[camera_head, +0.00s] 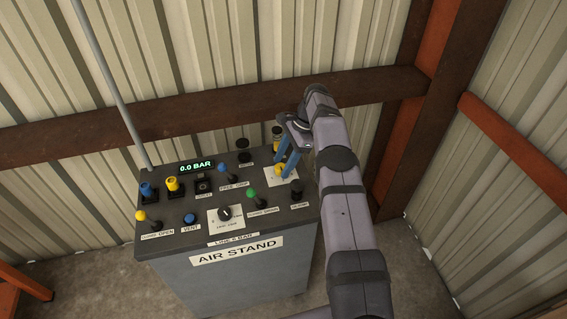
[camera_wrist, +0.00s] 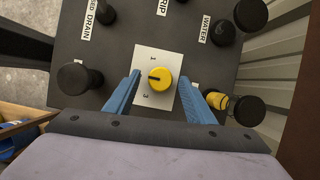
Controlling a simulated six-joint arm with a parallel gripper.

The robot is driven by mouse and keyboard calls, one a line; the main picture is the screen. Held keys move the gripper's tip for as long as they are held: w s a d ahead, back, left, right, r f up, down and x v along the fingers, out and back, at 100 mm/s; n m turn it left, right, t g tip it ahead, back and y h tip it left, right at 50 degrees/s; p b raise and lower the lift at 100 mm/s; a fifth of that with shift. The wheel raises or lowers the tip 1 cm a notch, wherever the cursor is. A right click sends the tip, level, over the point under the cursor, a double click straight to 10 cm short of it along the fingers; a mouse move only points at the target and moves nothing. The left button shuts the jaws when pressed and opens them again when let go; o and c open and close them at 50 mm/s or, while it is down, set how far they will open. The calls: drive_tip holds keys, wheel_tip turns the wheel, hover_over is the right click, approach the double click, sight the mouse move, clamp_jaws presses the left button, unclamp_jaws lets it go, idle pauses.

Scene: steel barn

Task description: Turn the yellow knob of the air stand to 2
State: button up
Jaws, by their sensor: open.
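The yellow knob (camera_wrist: 161,79) sits on a white plate (camera_wrist: 150,59) on the air stand's dark top. A dark pointer line on the knob points left in the wrist view, between the plate's marks that look like 1 and 3. No figure is readable right at the pointer's end. My gripper (camera_wrist: 159,84) is open, its blue fingers on either side of the knob, with gaps showing. In the head view the gripper (camera_head: 284,164) reaches down over the knob (camera_head: 279,170), at the right of the air stand (camera_head: 224,280).
The stand's top carries other controls: a black dial (camera_head: 225,212), a green-topped lever (camera_head: 251,194), a blue-topped one (camera_head: 222,168) and a black one (camera_head: 296,187). The display (camera_head: 197,167) reads 0.0 BAR. A black-capped yellow part (camera_wrist: 222,102) stands close to my right finger.

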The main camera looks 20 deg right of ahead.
sight(282, 167)
wheel_tip(282, 167, up, 10)
drive_tip(key=p, duration=0.2)
drive_tip(key=shift+f, duration=0.15)
idle(0.6)
drive_tip(key=s+a+r+n+h, duration=0.1)
drive_tip(key=s+a+r+n, duration=0.1)
drive_tip(key=s+n, duration=0.3)
drive_tip(key=s+a+r+n+h, duration=0.1)
drive_tip(key=s+r+n+h, duration=0.15)
drive_tip(key=s, duration=0.55)
drive_tip(key=s+f+n, duration=0.2)
drive_tip(key=s+n, duration=0.3)
drive_tip(key=s, duration=0.6)
drive_tip(key=s+a+f+n+h, duration=0.1)
drive_tip(key=s+n, duration=0.3)
drive_tip(key=s, duration=0.7)
drive_tip(key=shift+s+f+n, duration=0.35)
drive_tip(key=shift+f, duration=0.45)
drive_tip(key=shift+f, duration=0.1)
